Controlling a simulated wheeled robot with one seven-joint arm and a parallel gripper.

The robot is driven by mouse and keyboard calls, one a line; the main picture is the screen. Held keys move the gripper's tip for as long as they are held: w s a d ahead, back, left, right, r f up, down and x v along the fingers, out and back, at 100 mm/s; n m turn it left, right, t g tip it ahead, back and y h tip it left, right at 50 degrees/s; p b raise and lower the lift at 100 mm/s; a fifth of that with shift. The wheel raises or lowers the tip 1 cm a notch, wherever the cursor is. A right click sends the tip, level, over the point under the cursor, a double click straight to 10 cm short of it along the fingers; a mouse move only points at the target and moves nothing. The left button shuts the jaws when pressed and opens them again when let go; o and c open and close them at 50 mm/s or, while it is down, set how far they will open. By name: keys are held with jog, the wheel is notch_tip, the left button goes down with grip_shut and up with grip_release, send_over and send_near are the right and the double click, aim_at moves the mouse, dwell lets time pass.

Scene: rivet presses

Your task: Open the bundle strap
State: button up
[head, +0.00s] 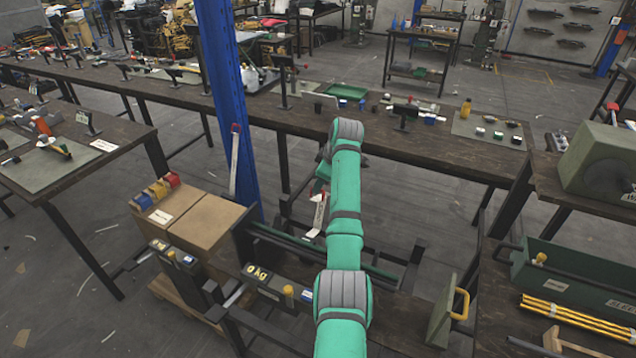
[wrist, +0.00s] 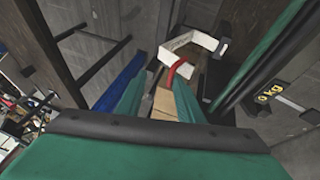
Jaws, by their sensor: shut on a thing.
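The bundle strap, a white band (wrist: 192,38) with a red tab (wrist: 179,70), shows ahead of my gripper in the wrist view. The band is bent, and one end meets a small dark block. My gripper (wrist: 158,100) has its green fingers close together around the red tab, shut on the strap. In the head view the white strap (head: 319,214) hangs by my gripper (head: 320,190), whose fingertips are largely hidden by my arm. The bundle that the strap belongs to cannot be made out clearly.
Cardboard boxes (head: 205,232) sit at lower left. A long workbench (head: 340,128) runs behind; a green toolbox (head: 570,278) is at right.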

jog(key=shift+a+f, duration=0.1)
jog(key=shift+a, duration=0.05)
jog(key=shift+s+d+f, duration=0.1)
jog(key=shift+s+d, duration=0.05)
jog(key=shift+d, duration=0.3)
jog(key=shift+a, duration=0.35)
jog(key=v, duration=1.1)
jog(key=shift+f, duration=0.1)
